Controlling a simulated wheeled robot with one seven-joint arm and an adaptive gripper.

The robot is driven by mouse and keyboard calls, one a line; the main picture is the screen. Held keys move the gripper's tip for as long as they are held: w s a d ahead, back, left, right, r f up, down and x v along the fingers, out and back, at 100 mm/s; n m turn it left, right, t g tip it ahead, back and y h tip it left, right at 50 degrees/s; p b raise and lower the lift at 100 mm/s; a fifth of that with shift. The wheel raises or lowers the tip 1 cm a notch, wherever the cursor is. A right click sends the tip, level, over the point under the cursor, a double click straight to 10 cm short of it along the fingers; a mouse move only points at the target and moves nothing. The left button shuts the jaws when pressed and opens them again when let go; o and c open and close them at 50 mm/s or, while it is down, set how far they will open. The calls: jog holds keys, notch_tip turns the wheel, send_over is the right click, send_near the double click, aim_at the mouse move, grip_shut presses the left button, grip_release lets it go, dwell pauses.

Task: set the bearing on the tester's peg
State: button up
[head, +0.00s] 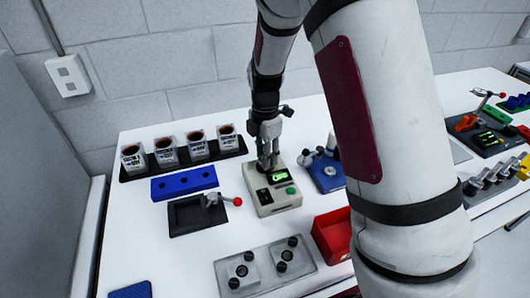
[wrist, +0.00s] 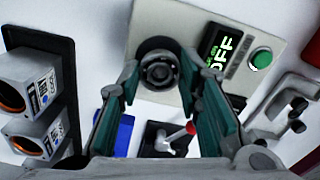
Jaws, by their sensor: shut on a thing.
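The tester (head: 275,198) is a beige box with a lit green display and a green button, in the middle of the table in the head view. In the wrist view the tester (wrist: 233,78) shows display letters reading "OFF". My gripper (head: 268,166) is over the tester's back left part, pointing down. In the wrist view my gripper (wrist: 160,74) has its green-padded fingers on both sides of the bearing (wrist: 158,72), a dark ring, and is shut on it. The peg is hidden under the bearing. I cannot tell whether the bearing is around the peg or above it.
A black rack (head: 185,160) with several boxed cans stands at the back left. A blue block (head: 184,183) and a black tray (head: 192,216) with a red-tipped lever lie left of the tester. A blue device (head: 326,173) and red bin (head: 333,234) stand right. A grey plate (head: 265,268) lies in front.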

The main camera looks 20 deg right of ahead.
jog(key=shift+f, duration=0.1)
jog(key=o, duration=1.6)
jog(key=shift+r+p, duration=0.95)
jog(key=shift+r, duration=2)
